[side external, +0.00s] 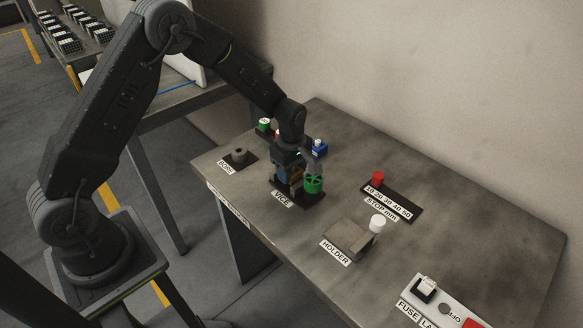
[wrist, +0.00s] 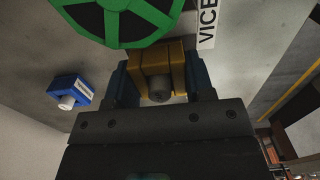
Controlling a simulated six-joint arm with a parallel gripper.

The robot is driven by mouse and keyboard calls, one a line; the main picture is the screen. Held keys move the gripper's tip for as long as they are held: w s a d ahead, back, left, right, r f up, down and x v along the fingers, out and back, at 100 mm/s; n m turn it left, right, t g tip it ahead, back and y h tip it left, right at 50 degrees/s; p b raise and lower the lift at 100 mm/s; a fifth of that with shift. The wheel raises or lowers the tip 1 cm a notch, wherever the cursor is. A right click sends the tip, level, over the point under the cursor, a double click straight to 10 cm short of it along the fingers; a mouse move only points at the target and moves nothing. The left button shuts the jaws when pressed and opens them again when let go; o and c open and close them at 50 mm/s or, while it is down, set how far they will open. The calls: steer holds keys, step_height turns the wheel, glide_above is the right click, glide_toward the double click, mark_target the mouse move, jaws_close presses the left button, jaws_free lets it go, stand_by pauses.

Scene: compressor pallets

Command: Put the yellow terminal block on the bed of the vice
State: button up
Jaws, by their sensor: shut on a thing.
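The yellow terminal block (wrist: 157,58) is between the two fingers of my gripper (wrist: 160,82) in the wrist view, with a grey round stud facing the camera. My gripper is shut on it. In the side view my gripper (side external: 290,174) is low over the vice, and a bit of yellow shows between its fingers. The vice has a dark base (side external: 306,202) and a green handwheel (side external: 314,184), which also shows in the wrist view (wrist: 160,12). My gripper hides most of the vice bed, so I cannot tell whether the block touches it.
A blue block (side external: 319,148) stands behind the vice, and a green one (side external: 264,125) behind to the left. A bore fixture (side external: 239,156) is left of the vice. A red piece (side external: 377,179) on the stop scale and a holder (side external: 348,238) lie to the right.

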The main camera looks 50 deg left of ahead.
steer(key=shift+f, duration=0.9)
steer(key=o, duration=1)
step_height(320, 180, up, 14)
steer(key=shift+f, duration=0.1)
steer(key=s+d+r+m+t, duration=0.2)
steer(key=s+r+m+t, duration=0.2)
steer(key=s+r+m, duration=1)
steer(key=s+m, duration=0.1)
steer(key=s, duration=0.3)
steer(key=s+m+t, duration=0.1)
steer(key=s, duration=0.2)
steer(key=s+m, duration=0.2)
steer(key=s, duration=0.2)
steer(key=shift+s+r+t, duration=0.3)
steer(key=shift+s+r, duration=0.05)
